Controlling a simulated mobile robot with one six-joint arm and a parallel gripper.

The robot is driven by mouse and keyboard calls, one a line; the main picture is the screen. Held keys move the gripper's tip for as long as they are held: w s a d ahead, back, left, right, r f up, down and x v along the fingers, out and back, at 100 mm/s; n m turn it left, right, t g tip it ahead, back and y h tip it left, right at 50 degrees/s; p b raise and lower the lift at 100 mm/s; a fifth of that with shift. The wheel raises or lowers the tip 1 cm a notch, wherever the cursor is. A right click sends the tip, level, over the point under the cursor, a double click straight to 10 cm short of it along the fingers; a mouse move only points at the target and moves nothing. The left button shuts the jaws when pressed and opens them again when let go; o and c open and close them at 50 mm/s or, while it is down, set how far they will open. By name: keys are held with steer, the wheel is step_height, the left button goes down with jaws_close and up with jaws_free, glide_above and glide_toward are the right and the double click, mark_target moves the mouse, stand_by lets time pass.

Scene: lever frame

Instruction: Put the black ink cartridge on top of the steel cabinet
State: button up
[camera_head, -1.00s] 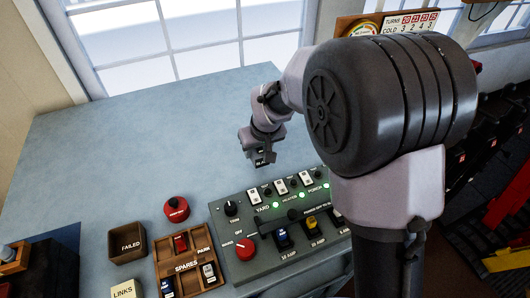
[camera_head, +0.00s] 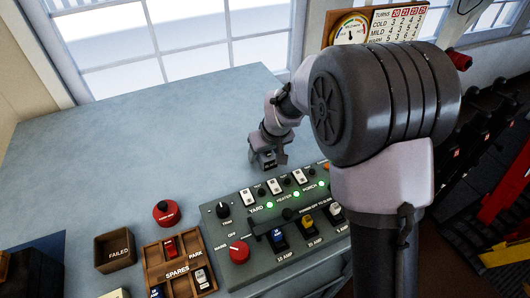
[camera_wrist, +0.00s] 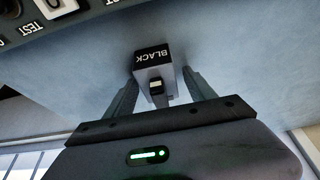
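The black ink cartridge (camera_wrist: 153,60), a small dark block with white lettering "BLACK" and a pale clip, sits between the two fingers of my gripper (camera_wrist: 160,88) in the wrist view. The fingers appear shut on its sides. In the head view my gripper (camera_head: 266,160) hangs over the blue-grey table, just behind the switch panel, with the dark cartridge at its tip. The cartridge appears clear of the panel; its height over the table is hard to judge. I cannot make out a steel cabinet in either view.
The switch panel (camera_head: 240,275) has knobs, green lights and coloured fuses. To its left are a red button (camera_head: 166,213), a "FAILED" box (camera_head: 101,254) and a "SPARES" tray (camera_head: 178,258). The table (camera_head: 130,140) behind is clear. Black and red levers (camera_head: 495,200) stand at right.

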steer(key=s+d+r+m+p, duration=0.1)
steer(key=s+d+r+p, duration=0.1)
steer(key=s+r, duration=0.5)
steer(key=s+d+r+m+p, duration=0.1)
steer(key=s+d+r+p, duration=0.15)
steer(key=r, duration=0.75)
steer(key=s+d+r+m, duration=0.1)
steer(key=s+m, duration=0.1)
steer(key=s, duration=0.5)
steer(key=s+d+r+m+t, duration=0.1)
steer(key=s+m, duration=0.1)
steer(key=s, duration=0.5)
steer(key=s+d+r+m, duration=0.1)
steer(key=s+m, duration=0.2)
steer(key=s, duration=0.4)
steer(key=shift+s+d+r+t+b, duration=0.2)
steer(key=shift+d+r+t+b, duration=0.1)
steer(key=shift+r+t+b, duration=0.1)
